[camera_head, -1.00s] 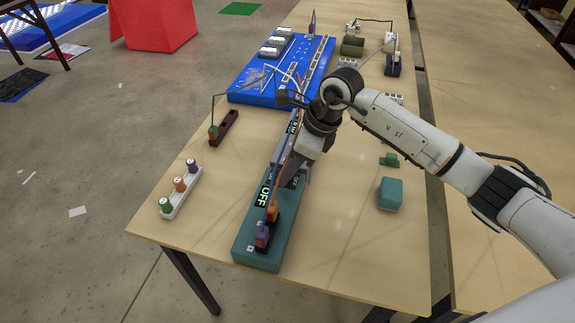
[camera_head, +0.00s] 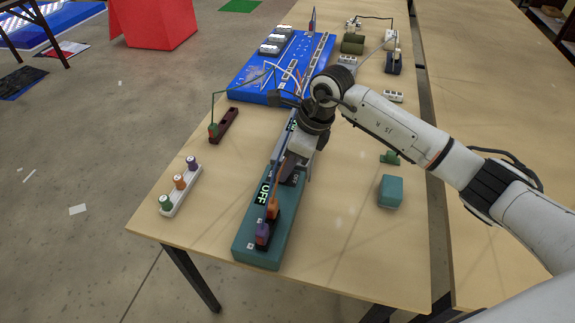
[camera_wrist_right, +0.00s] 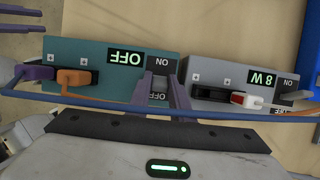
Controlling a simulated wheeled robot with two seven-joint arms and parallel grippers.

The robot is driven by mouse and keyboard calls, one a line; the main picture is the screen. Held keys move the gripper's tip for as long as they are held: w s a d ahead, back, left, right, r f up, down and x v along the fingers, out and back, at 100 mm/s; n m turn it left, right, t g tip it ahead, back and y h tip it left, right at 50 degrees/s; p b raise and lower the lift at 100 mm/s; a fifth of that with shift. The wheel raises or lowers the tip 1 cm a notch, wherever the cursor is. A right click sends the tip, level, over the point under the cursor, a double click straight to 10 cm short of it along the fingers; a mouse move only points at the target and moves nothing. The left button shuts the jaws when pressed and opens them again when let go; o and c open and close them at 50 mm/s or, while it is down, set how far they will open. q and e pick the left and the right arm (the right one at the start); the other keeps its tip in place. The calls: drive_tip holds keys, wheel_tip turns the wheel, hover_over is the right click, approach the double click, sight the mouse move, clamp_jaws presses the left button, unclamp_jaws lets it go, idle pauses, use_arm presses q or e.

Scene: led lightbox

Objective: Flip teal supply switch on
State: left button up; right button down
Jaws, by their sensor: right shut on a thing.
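The teal supply (camera_head: 258,247) is a long box at the near edge of the table, with orange and purple plugs in its near end. Its display (camera_head: 264,191) reads OFF; the display also reads OFF in the right wrist view (camera_wrist_right: 126,57). My right gripper (camera_head: 288,172) is down at the supply's switch. In the right wrist view its fingers (camera_wrist_right: 163,90) straddle the switch area between the ON and OFF labels, shut on the switch. The switch itself is mostly hidden by the fingers. My left gripper is out of view.
A grey supply (camera_wrist_right: 228,77) reading 8 W stands close beside the teal one. Wires cross in front of both boxes. A blue board (camera_head: 250,88) lies farther back, a peg strip (camera_head: 180,187) to the left, and a teal block (camera_head: 390,192) to the right.

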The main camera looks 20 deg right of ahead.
drive_tip(key=h, duration=0.1)
drive_tip(key=a+g+h+b, duration=0.1)
drive_tip(key=shift+w+r+g+h, duration=0.1)
drive_tip(key=shift+w+g+h, duration=0.2)
drive_tip(key=shift+w, duration=0.1)
drive_tip(key=shift+w+a+g+h+b, duration=0.2)
drive_tip(key=shift+g+h+b, duration=0.3)
drive_tip(key=shift+h+b, duration=0.2)
drive_tip(key=h+b, duration=0.1)
drive_tip(key=g+b, duration=0.1)
drive_tip(key=b, duration=0.1)
drive_tip(key=h+b, duration=0.1)
drive_tip(key=shift+w+a+f+g+h+b, duration=0.15)
drive_tip(key=shift+a+f+g+h+b, duration=0.1)
drive_tip(key=shift+a+g+h+b, duration=0.1)
drive_tip(key=shift+b, duration=0.35)
drive_tip(key=shift+r, duration=0.1)
drive_tip(key=c, duration=1.6)
unclamp_jaws()
drive_tip(key=shift+o, duration=0.2)
